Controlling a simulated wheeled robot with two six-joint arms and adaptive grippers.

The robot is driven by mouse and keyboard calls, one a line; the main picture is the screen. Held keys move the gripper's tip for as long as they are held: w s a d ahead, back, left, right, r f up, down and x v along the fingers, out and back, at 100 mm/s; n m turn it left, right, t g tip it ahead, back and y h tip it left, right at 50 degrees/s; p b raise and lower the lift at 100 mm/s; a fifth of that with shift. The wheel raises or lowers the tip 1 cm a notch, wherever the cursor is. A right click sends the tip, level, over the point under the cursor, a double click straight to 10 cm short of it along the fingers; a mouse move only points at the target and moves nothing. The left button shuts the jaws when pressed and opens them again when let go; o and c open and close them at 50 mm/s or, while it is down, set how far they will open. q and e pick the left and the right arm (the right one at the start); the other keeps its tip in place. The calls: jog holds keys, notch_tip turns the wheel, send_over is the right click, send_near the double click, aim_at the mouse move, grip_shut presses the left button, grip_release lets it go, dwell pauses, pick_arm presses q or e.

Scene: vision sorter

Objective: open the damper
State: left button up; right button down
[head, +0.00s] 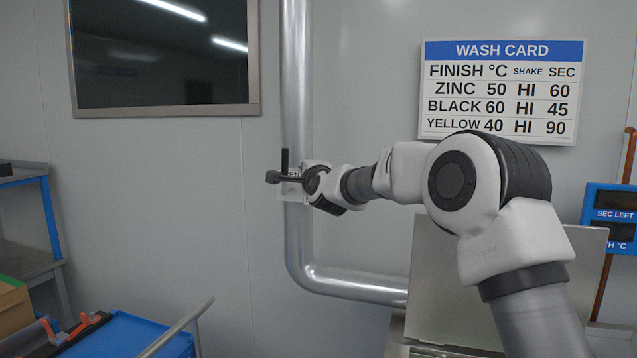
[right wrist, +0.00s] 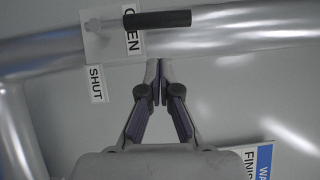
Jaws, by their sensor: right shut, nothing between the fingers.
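The damper handle (right wrist: 150,20) is a black grip on a pale pivot arm, mounted on a white plate (right wrist: 95,48) on a silver pipe. In the head view the handle (head: 285,160) stands upright along the pipe. In the right wrist view it lies over the OPEN label (right wrist: 133,32), hiding part of that word. The SHUT label (right wrist: 96,83) is clear of it. My right gripper (right wrist: 152,64) is shut and empty, its fingertips beside the handle and apart from it in the wrist view. It also shows in the head view (head: 272,177). My left gripper is out of view.
The pipe (head: 298,90) runs down the wall and bends right. A wash card (head: 500,92) hangs at upper right, and a dark window (head: 160,55) is at upper left. A blue-topped surface (head: 125,338) is at lower left.

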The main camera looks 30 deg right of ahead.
jog(key=b+v, duration=0.2)
jog(key=v, duration=0.7)
jog(key=shift+s+r+b, duration=0.15)
jog(key=shift+b, duration=0.15)
jog(key=shift+s+a, duration=0.1)
